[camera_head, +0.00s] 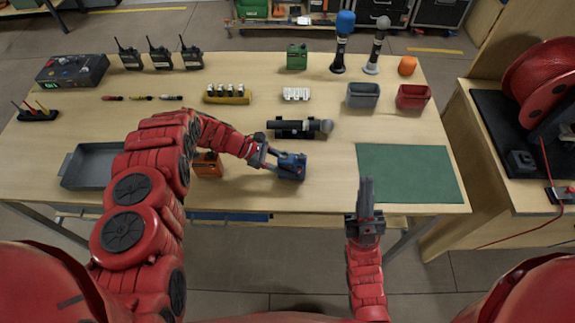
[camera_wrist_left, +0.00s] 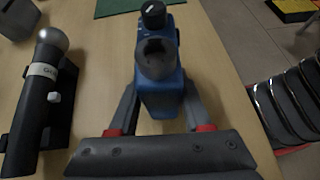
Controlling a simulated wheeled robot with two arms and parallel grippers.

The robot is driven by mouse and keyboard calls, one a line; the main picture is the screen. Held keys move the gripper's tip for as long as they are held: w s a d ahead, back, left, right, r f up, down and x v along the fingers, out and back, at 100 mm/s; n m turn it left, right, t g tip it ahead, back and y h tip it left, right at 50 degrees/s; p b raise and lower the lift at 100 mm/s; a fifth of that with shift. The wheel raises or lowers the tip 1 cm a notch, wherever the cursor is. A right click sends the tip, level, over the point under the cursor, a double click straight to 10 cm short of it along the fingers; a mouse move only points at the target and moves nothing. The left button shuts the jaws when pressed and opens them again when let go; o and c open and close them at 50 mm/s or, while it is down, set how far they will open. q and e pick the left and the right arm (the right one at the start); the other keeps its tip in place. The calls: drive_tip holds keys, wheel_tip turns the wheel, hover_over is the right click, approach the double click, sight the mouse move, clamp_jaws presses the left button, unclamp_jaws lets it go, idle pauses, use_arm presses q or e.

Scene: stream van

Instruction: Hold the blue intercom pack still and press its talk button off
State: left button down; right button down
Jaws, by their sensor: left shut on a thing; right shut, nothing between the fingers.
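The blue intercom pack (camera_head: 291,166) sits on the wooden table near its front edge, in the middle. My left gripper (camera_head: 278,163) is shut on it, reaching in from the left. In the left wrist view the pack (camera_wrist_left: 162,92) stands between the two fingers (camera_wrist_left: 160,115), with a dark knob (camera_wrist_left: 153,14) at its far end. I cannot make out the talk button or its state.
A microphone in a black cradle (camera_head: 300,128) lies just behind the pack; an orange pack (camera_head: 208,164) stands left of it. The green mat (camera_head: 408,172) to the right is bare. A grey tray (camera_head: 92,165) is at the left, and two small bins (camera_head: 363,95) stand behind.

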sight(300, 169)
drive_tip(key=w+a+f+n+g+y, duration=0.1)
drive_tip(key=w+a+f+n+g, duration=0.35)
drive_tip(key=a+f+g, duration=0.3)
drive_tip(key=a+f+n+g+h, duration=0.35)
drive_tip(key=f+g, duration=0.45)
drive_tip(key=f, duration=0.7)
drive_tip(key=shift+w+d+r, duration=0.1)
drive_tip(key=shift+w, duration=4.45)
drive_tip(key=shift+w, duration=0.15)
drive_tip(key=shift+w, duration=0.3)
